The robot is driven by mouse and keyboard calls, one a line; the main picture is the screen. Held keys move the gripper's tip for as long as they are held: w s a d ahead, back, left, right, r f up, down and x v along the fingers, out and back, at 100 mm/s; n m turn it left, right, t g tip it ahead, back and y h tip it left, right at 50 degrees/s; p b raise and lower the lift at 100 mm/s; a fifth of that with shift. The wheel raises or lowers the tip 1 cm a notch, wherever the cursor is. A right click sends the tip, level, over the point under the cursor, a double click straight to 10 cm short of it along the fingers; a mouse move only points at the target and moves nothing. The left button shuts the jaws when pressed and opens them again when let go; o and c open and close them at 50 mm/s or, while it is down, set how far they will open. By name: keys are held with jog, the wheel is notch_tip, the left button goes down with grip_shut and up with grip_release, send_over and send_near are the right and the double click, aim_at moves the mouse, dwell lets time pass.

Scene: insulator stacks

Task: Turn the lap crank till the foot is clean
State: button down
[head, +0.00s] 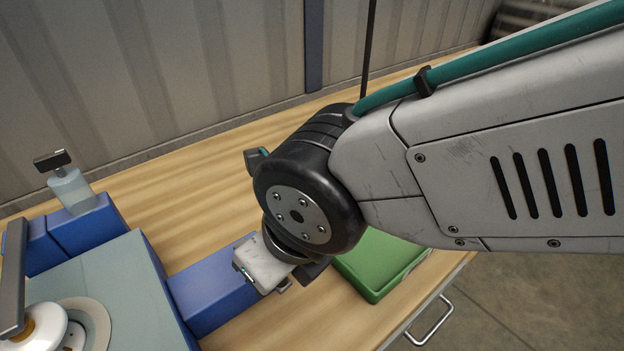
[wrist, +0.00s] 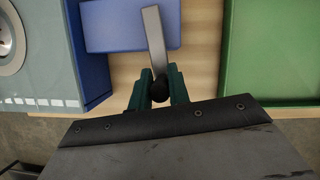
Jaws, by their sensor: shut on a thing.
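In the wrist view, my gripper (wrist: 159,84) has its teal fingers closed around the black knob (wrist: 158,91) at the end of the grey crank arm (wrist: 154,40). The crank arm lies over a blue block (wrist: 108,27); this block also shows in the head view (head: 207,287). In the head view, my arm hides the knob and fingertips. A white insulator piece (head: 43,327) with a tan centre stands over a round plate (head: 97,318) on the grey-green housing (head: 110,268). The underside of its foot is hidden, so its cleanness cannot be told.
A green tray (head: 385,278) lies right of the crank. A small clear bottle with a dark top (head: 70,187) stands on a blue block at the left.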

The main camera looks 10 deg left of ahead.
jog(key=shift+w+d, duration=0.1)
jog(key=shift+w, duration=0.05)
dwell(0.5)
jog(key=c, duration=1.3)
grip_release()
jog(key=v, duration=0.7)
jog(key=shift+d+r, duration=0.1)
jog(key=shift+r, duration=0.25)
